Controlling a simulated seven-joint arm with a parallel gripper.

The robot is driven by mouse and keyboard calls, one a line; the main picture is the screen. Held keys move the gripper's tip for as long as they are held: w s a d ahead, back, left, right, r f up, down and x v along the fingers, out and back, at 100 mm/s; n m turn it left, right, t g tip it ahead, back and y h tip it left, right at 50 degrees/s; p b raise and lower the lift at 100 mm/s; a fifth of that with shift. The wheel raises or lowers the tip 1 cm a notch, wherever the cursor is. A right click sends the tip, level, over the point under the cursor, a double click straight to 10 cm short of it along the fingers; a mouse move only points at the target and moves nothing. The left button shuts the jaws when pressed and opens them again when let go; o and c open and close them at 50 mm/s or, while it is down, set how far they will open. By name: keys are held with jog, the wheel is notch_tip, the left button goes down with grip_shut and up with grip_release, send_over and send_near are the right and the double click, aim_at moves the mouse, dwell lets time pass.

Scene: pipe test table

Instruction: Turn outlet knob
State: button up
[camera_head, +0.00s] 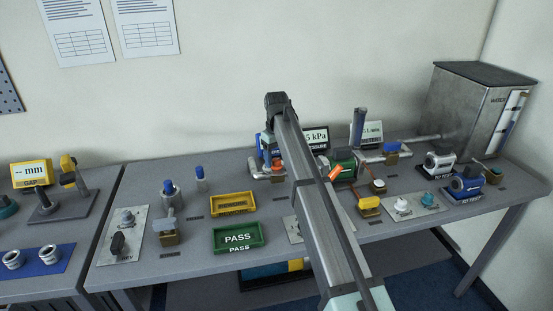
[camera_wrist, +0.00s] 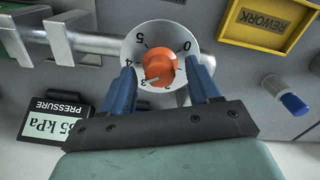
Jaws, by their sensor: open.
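The orange outlet knob (camera_wrist: 160,68) sits at the centre of a round white dial (camera_wrist: 188,30) numbered 0 to 5 in the wrist view. Its pale pointer mark lies near the 2 and 3. My gripper (camera_wrist: 162,86) is open, with one blue finger on each side of the knob; I cannot tell whether either finger touches it. In the head view an orange knob (camera_head: 277,165) shows low beside my arm, and my arm hides much of the area around it.
A PRESSURE display (camera_wrist: 55,118) stands close to my left finger in the wrist view. A yellow REWORK tray (camera_wrist: 262,40) is at upper right, with a blue-capped bottle (camera_wrist: 288,97) nearby. A metal pipe (camera_wrist: 92,43) runs into the dial. A green PASS tray (camera_head: 238,237) lies on the table.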

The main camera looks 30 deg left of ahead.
aim_at(276, 159)
jog(key=shift+f, duration=0.2)
jog(key=shift+c, duration=0.3)
jog(key=c, duration=1)
jog(key=shift+m, duration=1.6)
jog(key=o, duration=1.1)
jog(key=shift+c, duration=0.2)
notch_tip(276, 159, up, 14)
